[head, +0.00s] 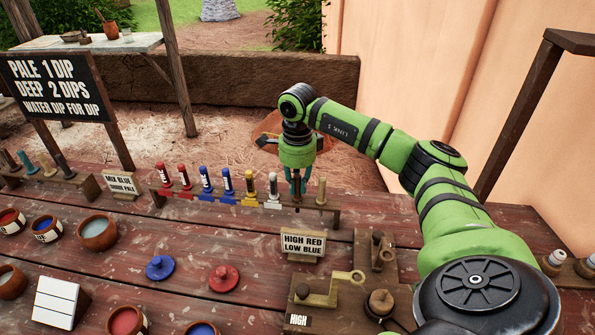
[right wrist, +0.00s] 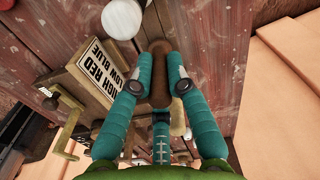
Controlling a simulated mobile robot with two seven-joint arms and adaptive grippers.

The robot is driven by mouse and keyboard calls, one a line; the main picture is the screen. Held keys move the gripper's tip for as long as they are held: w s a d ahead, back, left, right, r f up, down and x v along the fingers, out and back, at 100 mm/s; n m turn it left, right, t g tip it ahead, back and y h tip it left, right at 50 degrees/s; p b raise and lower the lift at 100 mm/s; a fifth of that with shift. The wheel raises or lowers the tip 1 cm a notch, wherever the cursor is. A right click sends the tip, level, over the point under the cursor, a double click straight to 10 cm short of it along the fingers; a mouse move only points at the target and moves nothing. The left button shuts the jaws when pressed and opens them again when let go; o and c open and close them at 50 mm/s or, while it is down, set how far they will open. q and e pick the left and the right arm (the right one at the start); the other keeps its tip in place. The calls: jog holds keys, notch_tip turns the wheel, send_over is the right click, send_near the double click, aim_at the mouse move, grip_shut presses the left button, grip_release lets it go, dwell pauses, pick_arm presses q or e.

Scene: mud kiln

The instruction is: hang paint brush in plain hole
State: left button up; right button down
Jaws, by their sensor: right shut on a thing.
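My right gripper (head: 297,188) points down over the right part of a long wooden rack (head: 240,204) on the table. In the right wrist view its teal fingers (right wrist: 160,88) are shut on a brown handle (right wrist: 158,62), which I take to be the paint brush. The brush's lower end is hidden, so I cannot tell whether it sits in a hole. The rack holds several upright pieces with red, blue, yellow and white tops; a white one (head: 273,187) stands just left of the gripper. A plain wooden piece (head: 321,192) stands just right of it. My left gripper is not in view.
A "HIGH RED LOW BLUE" sign (head: 304,245) stands in front of the rack. Wooden fixtures (head: 345,290) fill the front right. Red (head: 224,278) and blue (head: 160,267) lids lie on the table. Bowls (head: 98,232) stand at left. Bare table shows between rack and lids.

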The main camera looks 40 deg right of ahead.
jog(key=c, duration=0.7)
grip_release()
jog(key=shift+o, duration=0.2)
jog(key=shift+r+p, duration=3.05)
jog(key=shift+r, duration=0.75)
